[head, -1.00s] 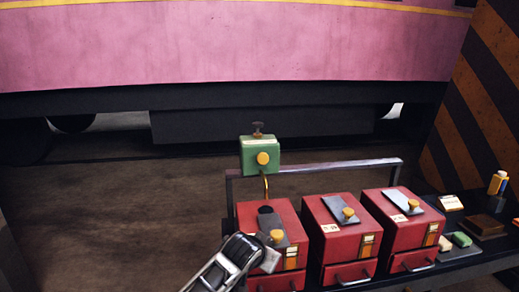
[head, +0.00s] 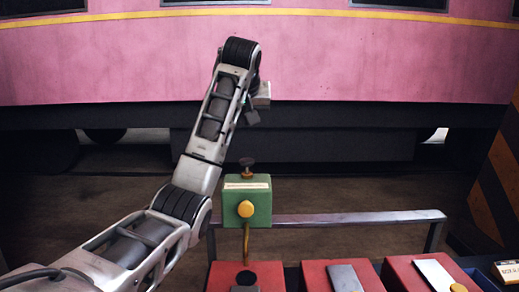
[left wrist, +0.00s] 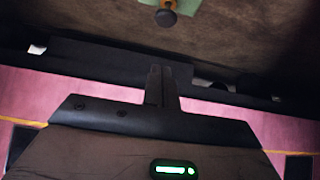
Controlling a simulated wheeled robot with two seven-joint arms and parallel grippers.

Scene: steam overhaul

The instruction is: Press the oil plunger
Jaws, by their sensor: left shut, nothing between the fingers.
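The oil dispenser is a green box (head: 248,202) with a pale label strip, a yellow front knob (head: 245,209) and a thin brass spout (head: 246,243) below. The oil plunger, a dark knob (head: 247,162) on a short stem, stands up from its top. My left gripper (head: 252,118) is above the plunger in the head view, pointing down and apart from it. In the left wrist view its fingers (left wrist: 161,84) are together and empty. The plunger's dark knob (left wrist: 166,17) shows there at the top edge, beyond the fingertips. My right gripper is not in view.
A red box with a dark round hole (head: 246,277) sits below the spout. Two more red boxes (head: 318,276) stand to its right. A grey rail (head: 340,219) runs behind them. A pink train carriage (head: 380,60) fills the background.

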